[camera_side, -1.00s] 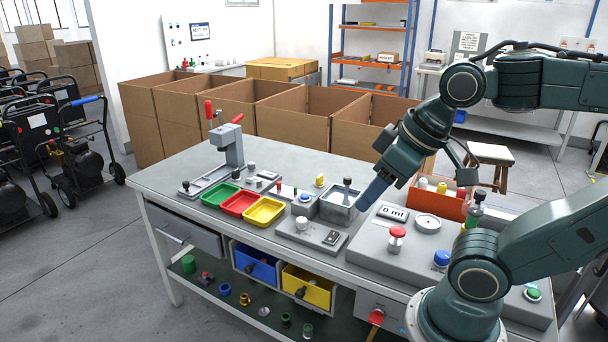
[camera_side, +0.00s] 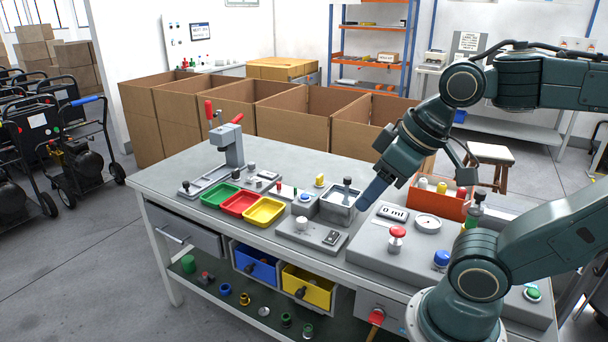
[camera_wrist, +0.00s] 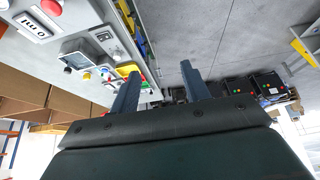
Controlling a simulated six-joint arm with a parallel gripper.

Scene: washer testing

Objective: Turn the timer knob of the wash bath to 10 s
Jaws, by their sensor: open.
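The wash bath is a grey metal basin (camera_side: 335,213) with a dark-topped handle (camera_side: 347,184) standing in it, near the middle of the bench. In front of it is a grey panel (camera_side: 313,235) with a round, pale-topped knob (camera_side: 302,223) and a small dark part (camera_side: 332,238). I cannot read any marks by the knob. My gripper (camera_side: 365,203) hangs tilted just right of the basin, apart from the knob. In the wrist view my gripper (camera_wrist: 160,76) has its fingers spread with nothing between them. The basin also shows there (camera_wrist: 76,60), off to the left.
An orange-red box (camera_side: 452,207) stands behind. Green, red and yellow trays (camera_side: 264,222) lie to the left.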

